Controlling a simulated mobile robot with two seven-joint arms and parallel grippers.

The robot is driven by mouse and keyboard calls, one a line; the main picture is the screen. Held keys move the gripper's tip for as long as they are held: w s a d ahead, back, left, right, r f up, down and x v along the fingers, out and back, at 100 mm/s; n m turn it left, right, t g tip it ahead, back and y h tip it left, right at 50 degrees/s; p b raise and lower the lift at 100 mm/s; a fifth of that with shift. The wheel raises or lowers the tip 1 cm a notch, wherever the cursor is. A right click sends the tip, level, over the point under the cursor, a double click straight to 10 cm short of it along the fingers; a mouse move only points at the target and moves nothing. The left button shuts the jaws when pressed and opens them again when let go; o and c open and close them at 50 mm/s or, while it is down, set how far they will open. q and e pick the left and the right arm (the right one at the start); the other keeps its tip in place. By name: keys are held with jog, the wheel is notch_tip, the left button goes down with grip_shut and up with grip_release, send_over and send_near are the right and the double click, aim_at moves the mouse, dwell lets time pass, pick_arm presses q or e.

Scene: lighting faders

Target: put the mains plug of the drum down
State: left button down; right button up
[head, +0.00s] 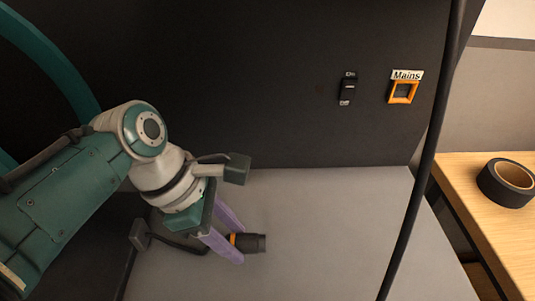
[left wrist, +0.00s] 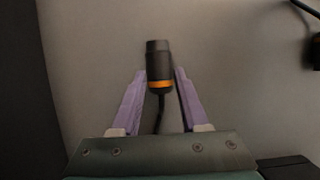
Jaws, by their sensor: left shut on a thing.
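The mains plug (head: 252,243) is a short black cylinder with an orange ring at its rear. It lies between the two purple fingers of my left gripper (head: 243,246), which is shut on it. In the left wrist view the plug (left wrist: 158,56) points away from my left gripper (left wrist: 160,76), and its dark cable runs back between the fingers. The plug is over the grey surface (head: 330,240); I cannot tell whether it touches it. The drum is not clearly in view. My right gripper is not in view.
A dark upright panel (head: 270,90) behind holds a black switch (head: 347,88) and an orange square frame (head: 403,92) labelled Mains. A black cable (head: 425,170) crosses at the right. A tape roll (head: 491,184) lies on a wooden table (head: 458,172). The grey surface right of the plug is clear.

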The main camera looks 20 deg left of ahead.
pick_arm(q)
jog(key=shift+f+b, duration=0.6)
jog(key=shift+f, duration=1)
jog(key=shift+f, duration=0.15)
jog(key=shift+c, duration=2.1)
grip_release()
jog(key=p+v, duration=0.5)
jog(key=v, duration=0.6)
jog(key=s+a+r+m+t+y, duration=0.1)
jog(key=s+r+m+y, duration=0.1)
jog(key=s+m, duration=0.5)
jog(key=s+a+r+m+t+y, duration=0.1)
jog(key=s+r+m, duration=0.4)
jog(key=m, duration=1.1)
jog(key=s+y, duration=0.1)
jog(key=s, duration=0.1)
jog(key=shift+s+r, duration=0.25)
jog(key=shift+s, duration=0.15)
jog(key=shift+a+p, duration=0.1)
jog(key=shift+p, duration=0.2)
